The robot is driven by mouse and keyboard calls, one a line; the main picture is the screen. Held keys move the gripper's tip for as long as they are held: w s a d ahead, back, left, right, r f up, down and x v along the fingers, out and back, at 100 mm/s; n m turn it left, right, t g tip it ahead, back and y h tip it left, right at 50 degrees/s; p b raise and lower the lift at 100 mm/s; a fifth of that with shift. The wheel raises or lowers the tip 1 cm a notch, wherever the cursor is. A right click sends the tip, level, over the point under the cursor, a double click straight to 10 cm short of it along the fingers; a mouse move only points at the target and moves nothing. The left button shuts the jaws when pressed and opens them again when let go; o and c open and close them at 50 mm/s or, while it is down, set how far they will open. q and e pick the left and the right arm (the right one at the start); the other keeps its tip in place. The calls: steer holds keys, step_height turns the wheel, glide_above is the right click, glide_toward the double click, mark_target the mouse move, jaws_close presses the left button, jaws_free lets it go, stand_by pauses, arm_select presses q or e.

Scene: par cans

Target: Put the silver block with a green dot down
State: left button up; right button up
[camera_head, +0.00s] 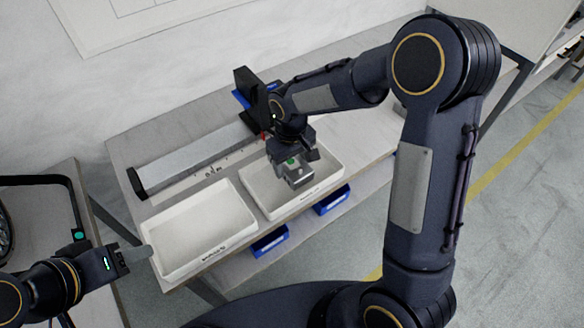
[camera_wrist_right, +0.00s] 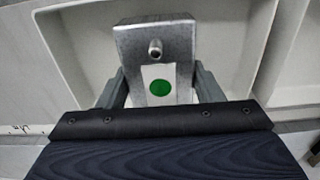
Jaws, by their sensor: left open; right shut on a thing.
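The silver block (camera_head: 299,176) is held by my right gripper (camera_head: 291,168) over the right-hand white tray (camera_head: 331,186). In the right wrist view the block (camera_wrist_right: 184,42) shows a green dot (camera_wrist_right: 160,88) on a white patch and a small metal stud above it. The fingers of the right gripper (camera_wrist_right: 157,88) press its two sides. The tray (camera_wrist_right: 78,57) lies behind the block in that view; I cannot tell whether the block touches its floor. My left gripper (camera_head: 133,258) is open and empty, near the left edge of the left-hand white tray (camera_head: 160,264).
Both trays stand on a grey bench (camera_head: 127,152). A long metal rail with a black end (camera_head: 137,184) and a ruler strip lie behind them. Blue bins (camera_head: 270,242) sit below the front edge. A second table (camera_head: 62,180) stands at the left.

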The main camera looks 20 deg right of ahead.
mark_target(292, 170)
steer(key=shift+d+f, duration=0.1)
steer(key=shift+f, duration=1.55)
steer(key=shift+f, duration=0.1)
steer(key=o, duration=1.4)
